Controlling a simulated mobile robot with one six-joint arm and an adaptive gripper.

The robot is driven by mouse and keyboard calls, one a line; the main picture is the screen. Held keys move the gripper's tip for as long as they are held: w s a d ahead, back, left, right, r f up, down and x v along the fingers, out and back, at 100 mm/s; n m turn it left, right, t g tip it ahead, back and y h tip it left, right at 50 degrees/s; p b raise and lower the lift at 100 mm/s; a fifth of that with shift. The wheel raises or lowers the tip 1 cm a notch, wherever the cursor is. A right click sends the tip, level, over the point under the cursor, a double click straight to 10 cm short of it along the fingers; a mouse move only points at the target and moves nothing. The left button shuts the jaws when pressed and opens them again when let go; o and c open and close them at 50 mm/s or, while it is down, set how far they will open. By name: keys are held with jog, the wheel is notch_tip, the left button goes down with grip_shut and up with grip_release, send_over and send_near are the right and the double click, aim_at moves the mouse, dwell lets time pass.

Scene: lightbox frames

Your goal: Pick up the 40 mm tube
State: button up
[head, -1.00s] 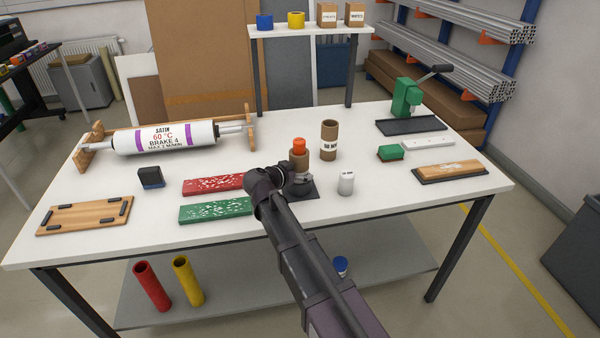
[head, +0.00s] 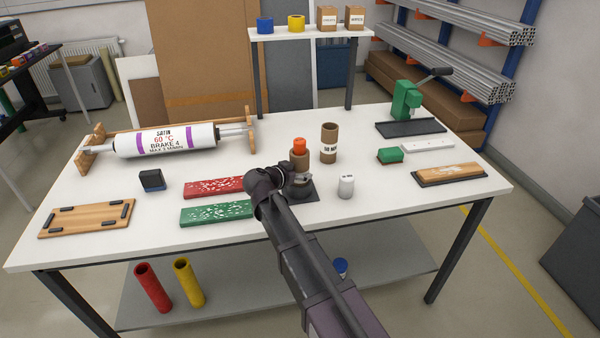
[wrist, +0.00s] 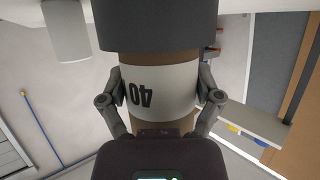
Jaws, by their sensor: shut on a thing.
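The 40 mm tube (head: 300,160) is a brown cardboard tube with a white label, upright at the middle of the table with an orange piece in its top. The wrist view shows its white label reading 40 (wrist: 165,93), upside down. My gripper (wrist: 160,100) is shut on the tube, one finger on each side at the label. A dark round base (wrist: 157,25) covers the tube's end in the wrist view. In the head view the base stands on a black plate (head: 309,194), and my arm partly hides the tube's lower part.
Red (head: 210,187) and green (head: 205,213) boards lie left. A green press (head: 407,100) stands at the back right.

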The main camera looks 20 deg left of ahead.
aim_at(296, 148)
jog(key=shift+r+p, duration=4.15)
jog(key=shift+r, duration=0.3)
